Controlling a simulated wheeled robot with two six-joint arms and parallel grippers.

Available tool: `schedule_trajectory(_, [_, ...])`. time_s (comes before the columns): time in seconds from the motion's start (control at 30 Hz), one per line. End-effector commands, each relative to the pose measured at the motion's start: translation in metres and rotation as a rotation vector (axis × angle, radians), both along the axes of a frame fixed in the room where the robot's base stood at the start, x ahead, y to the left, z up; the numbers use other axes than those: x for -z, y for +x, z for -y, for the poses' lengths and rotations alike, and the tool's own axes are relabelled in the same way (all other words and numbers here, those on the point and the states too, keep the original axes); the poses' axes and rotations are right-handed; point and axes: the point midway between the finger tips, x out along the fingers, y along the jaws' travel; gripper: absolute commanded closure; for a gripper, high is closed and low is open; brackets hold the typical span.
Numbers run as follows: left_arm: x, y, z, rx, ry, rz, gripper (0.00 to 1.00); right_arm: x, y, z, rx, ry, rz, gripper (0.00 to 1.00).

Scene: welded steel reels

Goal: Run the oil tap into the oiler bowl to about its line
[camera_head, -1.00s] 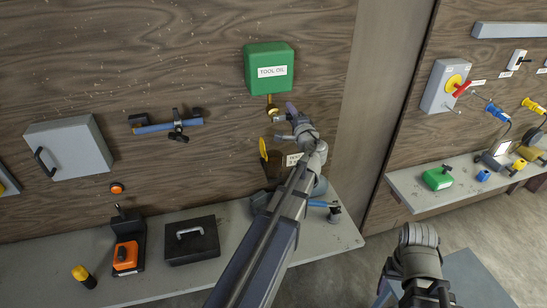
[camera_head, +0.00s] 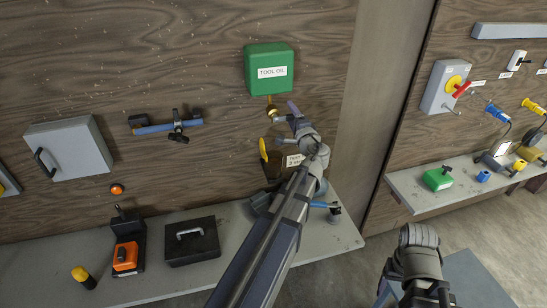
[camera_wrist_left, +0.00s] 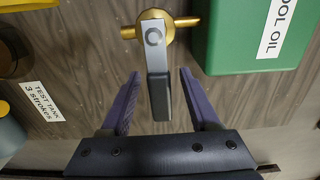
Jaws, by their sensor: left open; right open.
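The green TOOL OIL tank (camera_head: 269,70) is on the wood wall, and it also shows in the left wrist view (camera_wrist_left: 225,40). Below it is the brass tap (camera_head: 272,110), which in the left wrist view (camera_wrist_left: 155,30) has a grey lever (camera_wrist_left: 158,85). My left gripper (camera_wrist_left: 160,75) is open, with one purple finger on each side of the lever and a gap to both. In the head view my left gripper (camera_head: 286,119) is just right of the tap. I cannot make out the oiler bowl or its line. My right gripper's fingers do not show.
A black case (camera_head: 192,247) and an orange device (camera_head: 125,256) stand on the bench (camera_head: 60,262).

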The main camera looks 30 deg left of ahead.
Motion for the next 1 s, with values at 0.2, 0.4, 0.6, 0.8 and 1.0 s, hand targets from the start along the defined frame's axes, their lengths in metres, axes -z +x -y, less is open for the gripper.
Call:
schedule_trajectory(0.2, [0.000, -0.012, 0.014, 0.002, 0.000, 0.000, 0.38, 0.000, 0.000, 0.000, 0.000, 0.000, 0.000, 0.28])
schedule_trajectory(0.4, [0.000, -0.022, 0.026, 0.002, 0.000, 0.000, 0.38, 0.000, 0.000, 0.000, 0.000, 0.000, 0.000, 0.28])
schedule_trajectory(0.6, [0.000, -0.032, 0.037, 0.001, 0.000, 0.000, 0.38, 0.000, 0.000, 0.000, 0.000, 0.000, 0.000, 0.28])
schedule_trajectory(0.8, [0.000, -0.037, 0.044, 0.001, 0.000, 0.000, 0.38, 0.000, 0.000, 0.000, 0.000, 0.000, 0.000, 0.28])
schedule_trajectory(1.0, [0.000, -0.036, 0.043, 0.001, 0.000, 0.000, 0.38, 0.000, 0.000, 0.000, 0.000, 0.000, 0.000, 0.28])
